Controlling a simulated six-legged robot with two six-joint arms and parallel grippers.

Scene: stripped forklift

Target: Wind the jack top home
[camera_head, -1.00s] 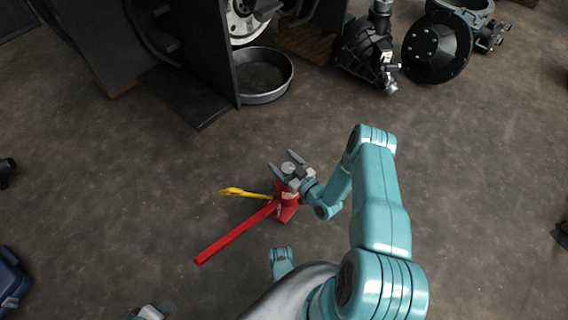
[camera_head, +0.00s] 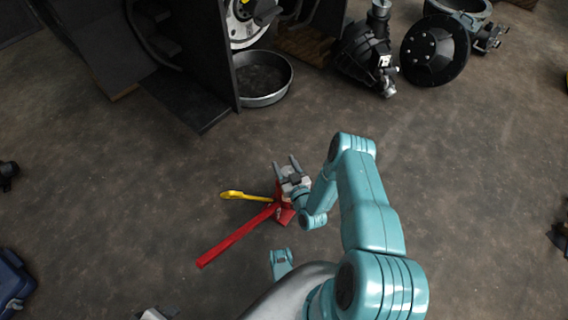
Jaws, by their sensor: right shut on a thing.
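A small red jack (camera_head: 284,213) stands on the floor near the middle. A long red bar (camera_head: 236,237) reaches from it down to the left, and a yellow handle (camera_head: 243,195) sticks out to its left. My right gripper (camera_head: 287,166) is over the jack, with its two grey fingers pointing away from me. It is shut on the jack top, which the gripper body largely hides. A pale and dark part at the bottom edge may be my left gripper (camera_head: 153,313); its fingers cannot be made out.
The forklift frame (camera_head: 190,95) stands at the upper left, with a round metal pan (camera_head: 264,100) beside it. A black drive unit (camera_head: 366,55) and a round black housing (camera_head: 436,50) lie at the top right. A blue case (camera_head: 10,282) is at the lower left. Floor around the jack is clear.

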